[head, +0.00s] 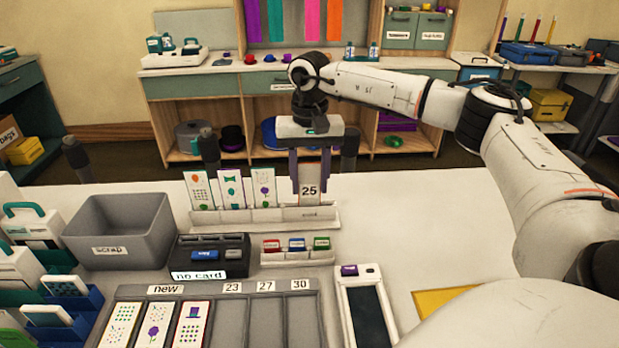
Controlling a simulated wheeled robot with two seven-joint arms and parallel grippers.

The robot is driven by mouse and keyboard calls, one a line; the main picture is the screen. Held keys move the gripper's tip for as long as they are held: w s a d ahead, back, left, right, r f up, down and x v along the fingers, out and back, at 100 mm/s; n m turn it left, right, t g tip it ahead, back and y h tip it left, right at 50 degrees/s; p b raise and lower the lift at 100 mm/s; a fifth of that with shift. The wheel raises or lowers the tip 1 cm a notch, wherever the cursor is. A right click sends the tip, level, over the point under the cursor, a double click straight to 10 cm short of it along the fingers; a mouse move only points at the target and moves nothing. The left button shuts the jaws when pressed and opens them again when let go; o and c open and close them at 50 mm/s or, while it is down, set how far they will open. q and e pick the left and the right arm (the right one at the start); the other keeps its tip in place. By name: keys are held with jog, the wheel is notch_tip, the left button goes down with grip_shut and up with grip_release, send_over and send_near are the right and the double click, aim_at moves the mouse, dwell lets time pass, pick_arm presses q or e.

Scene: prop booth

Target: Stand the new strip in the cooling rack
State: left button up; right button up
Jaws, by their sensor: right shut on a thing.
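The white cooling rack (247,217) stands on the white table, with several slots in a row. Three printed strips stand upright in its left part: one with a red balloon (198,191), one with a green bow (231,189) and one with a flower (263,188). My right gripper (310,178) points down over the rack's right part, shut on a pale strip marked 25 (309,191). This strip is upright, with its lower end close to the rack's top; I cannot tell whether it is in a slot. My left gripper is not in view.
A grey scrap bin (120,230) and a dark "no card" device (209,256) stand left of the rack's front. A small holder with coloured cards (296,257) sits before it. A compartment tray (262,310) holds more strips under "new".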

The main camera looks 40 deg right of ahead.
jog(key=shift+f, duration=0.25)
jog(key=o, duration=0.8)
jog(key=shift+c, duration=0.2)
notch_tip(320, 180, up, 10)
jog(key=shift+r+b, duration=0.15)
jog(key=shift+b, duration=0.15)
dwell(0.6)
